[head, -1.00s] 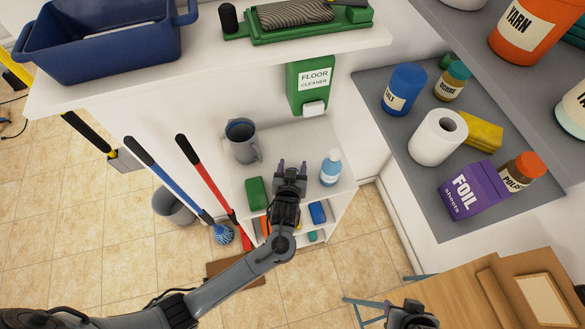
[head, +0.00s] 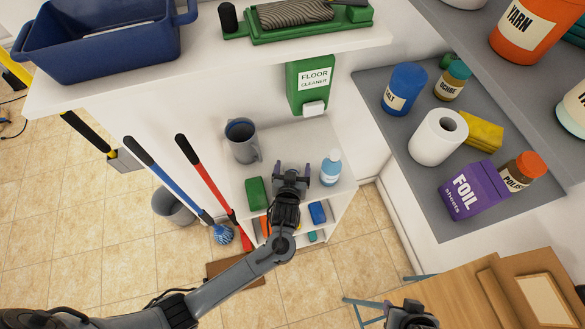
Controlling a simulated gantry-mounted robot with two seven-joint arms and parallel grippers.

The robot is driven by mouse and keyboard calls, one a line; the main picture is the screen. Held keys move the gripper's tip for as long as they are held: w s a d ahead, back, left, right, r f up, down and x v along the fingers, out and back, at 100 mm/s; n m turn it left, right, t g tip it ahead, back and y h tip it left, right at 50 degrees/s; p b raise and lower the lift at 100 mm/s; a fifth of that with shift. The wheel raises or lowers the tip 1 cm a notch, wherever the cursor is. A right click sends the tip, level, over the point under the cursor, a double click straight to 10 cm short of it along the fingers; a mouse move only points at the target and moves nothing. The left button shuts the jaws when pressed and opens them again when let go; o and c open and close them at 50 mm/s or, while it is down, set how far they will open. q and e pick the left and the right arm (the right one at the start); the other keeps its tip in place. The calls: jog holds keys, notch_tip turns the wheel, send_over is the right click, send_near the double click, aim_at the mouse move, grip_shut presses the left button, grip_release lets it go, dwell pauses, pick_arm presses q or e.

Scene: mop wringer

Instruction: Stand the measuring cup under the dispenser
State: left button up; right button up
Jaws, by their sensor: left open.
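The grey measuring cup (head: 242,146) stands upright near the back left of the low white shelf unit's top (head: 305,143). The green floor cleaner dispenser (head: 307,88) hangs on the white wall to the cup's right, above the shelf top, with a white part (head: 314,109) at its bottom. My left gripper (head: 292,168) is open and empty, in front of the dispenser and to the right of the cup, apart from it. My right gripper (head: 410,312) shows only in part at the bottom edge; its fingers are unclear.
A blue and white bottle (head: 331,168) stands close right of my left gripper. A green block (head: 256,193) lies at the shelf's front left. Blue-handled (head: 165,178) and red-handled (head: 205,178) tools stand left of the shelf. The shelf top between cup and bottle is clear toward the wall.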

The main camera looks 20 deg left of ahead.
pick_arm(q)
jog(key=shift+r, duration=0.25)
jog(key=p+v, duration=0.1)
jog(key=v, duration=1.1)
jog(key=shift+f, duration=0.2)
